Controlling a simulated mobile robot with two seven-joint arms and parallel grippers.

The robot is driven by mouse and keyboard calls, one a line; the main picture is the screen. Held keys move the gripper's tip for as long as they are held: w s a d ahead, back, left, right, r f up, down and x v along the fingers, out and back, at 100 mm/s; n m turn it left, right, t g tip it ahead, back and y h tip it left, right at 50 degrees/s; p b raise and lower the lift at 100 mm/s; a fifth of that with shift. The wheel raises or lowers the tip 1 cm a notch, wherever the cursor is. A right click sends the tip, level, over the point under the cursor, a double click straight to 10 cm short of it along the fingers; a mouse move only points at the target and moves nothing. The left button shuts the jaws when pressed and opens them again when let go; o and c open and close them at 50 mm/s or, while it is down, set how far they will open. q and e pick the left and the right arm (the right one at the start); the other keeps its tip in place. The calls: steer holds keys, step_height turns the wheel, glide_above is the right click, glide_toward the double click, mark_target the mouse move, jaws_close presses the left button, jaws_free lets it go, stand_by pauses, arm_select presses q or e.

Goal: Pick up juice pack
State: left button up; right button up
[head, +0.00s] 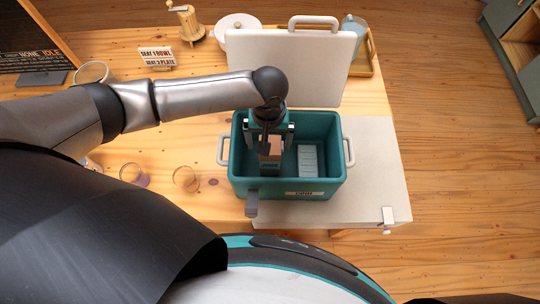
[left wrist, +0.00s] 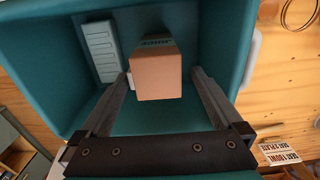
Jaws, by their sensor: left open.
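The juice pack (head: 270,149) is a brown-orange carton inside the teal cooler box (head: 335,187). In the left wrist view the juice pack (left wrist: 157,80) stands with a teal band lettered "JUICE" on one side. My left gripper (head: 271,152) reaches down into the cooler from above, with its fingers apart. In the left wrist view the left gripper (left wrist: 161,76) has one finger on each side of the pack, and it is not closed on it. The gripper partly hides the pack in the head view. My right gripper is not in view.
A white ribbed block (head: 308,160) lies in the cooler, right of the pack. The cooler's walls surround the gripper closely. The white lid (head: 290,70) stands upright behind. Glasses (head: 186,178) stand on the wooden table at left. A grey board (head: 375,160) lies under the cooler.

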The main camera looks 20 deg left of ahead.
arm_select(q)
step_height(320, 180, down, 6)
steer(key=shift+s+d+r+b, duration=0.15)
steer(key=shift+r+b, duration=0.1)
steer(key=shift+b, duration=0.3)
steer(key=shift+c, duration=0.2)
jaws_close()
stand_by(0.3)
